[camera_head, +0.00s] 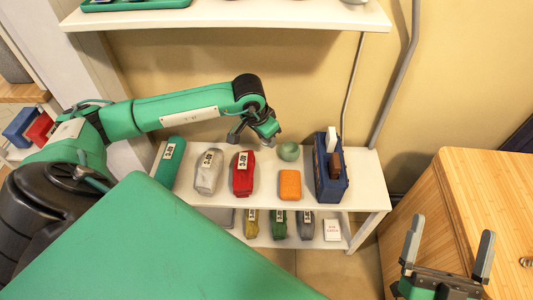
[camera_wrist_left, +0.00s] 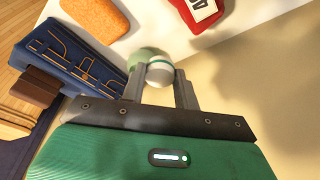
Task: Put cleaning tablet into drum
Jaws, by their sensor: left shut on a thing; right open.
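A small round white-and-green piece, which looks like the cleaning tablet (camera_wrist_left: 159,72), sits between the fingertips of my left gripper (camera_wrist_left: 160,80) in the left wrist view. That gripper is shut on it. In the head view my left arm reaches over the white shelf, with its wrist above the shelf's back half; the tablet is hard to make out there. A round green item (camera_head: 289,151) stands on the shelf just right of that gripper. My right gripper (camera_head: 450,240) is open and empty at the lower right. No drum is in view.
On the shelf (camera_head: 268,205) lie a grey packet (camera_head: 208,172), a red packet (camera_head: 243,174), an orange block (camera_head: 290,185) and a blue caddy (camera_head: 330,175) holding brushes. Several items fill the lower shelf. A wooden cabinet (camera_head: 470,200) stands right; a green surface covers the front.

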